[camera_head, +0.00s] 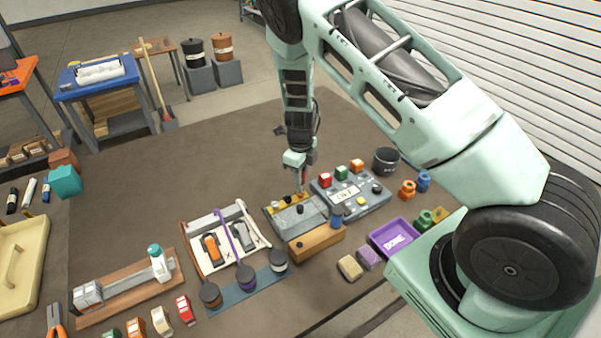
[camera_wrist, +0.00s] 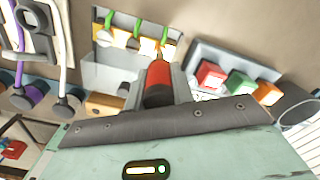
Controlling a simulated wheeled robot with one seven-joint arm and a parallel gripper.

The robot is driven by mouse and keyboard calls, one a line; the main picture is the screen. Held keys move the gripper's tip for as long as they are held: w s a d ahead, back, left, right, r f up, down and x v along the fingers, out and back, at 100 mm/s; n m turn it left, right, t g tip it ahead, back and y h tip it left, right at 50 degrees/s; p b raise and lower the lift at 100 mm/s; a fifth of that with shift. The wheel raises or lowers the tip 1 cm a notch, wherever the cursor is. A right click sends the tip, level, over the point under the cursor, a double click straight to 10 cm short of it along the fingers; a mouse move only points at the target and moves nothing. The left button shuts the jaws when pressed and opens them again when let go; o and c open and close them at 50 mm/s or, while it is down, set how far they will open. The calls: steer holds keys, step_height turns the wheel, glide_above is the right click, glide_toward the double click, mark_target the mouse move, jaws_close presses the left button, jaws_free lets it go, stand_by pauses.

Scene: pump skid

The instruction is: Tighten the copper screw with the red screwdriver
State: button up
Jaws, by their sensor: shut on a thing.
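My gripper (camera_head: 298,172) points down over the grey plate (camera_head: 300,220) with a yellow strip along its back edge. It is shut on the red screwdriver, whose red and black handle (camera_wrist: 158,85) stands between the fingers in the wrist view. The tool's lower end points at the right part of the yellow strip (camera_wrist: 120,38). Several fasteners with green parts show along that strip in the wrist view. I cannot tell which is the copper screw, nor whether the tip touches one.
A grey control box (camera_head: 365,207) with red, green and orange blocks behind it stands close on the right. A wooden block (camera_head: 316,243) lies in front of the plate. A white rack (camera_head: 225,240) is to the left, a purple DONE tray (camera_head: 394,238) to the front right.

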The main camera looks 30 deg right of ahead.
steer(key=shift+r+m+p, duration=0.1)
steer(key=shift+m+p, duration=0.9)
steer(key=shift+m, duration=1)
steer(key=shift+m+p, duration=0.3)
steer(key=shift+p, duration=0.15)
steer(key=shift+m+p, duration=0.75)
steer(key=shift+m, duration=0.65)
steer(key=shift+r+p, duration=2.05)
steer(key=shift+r, duration=0.4)
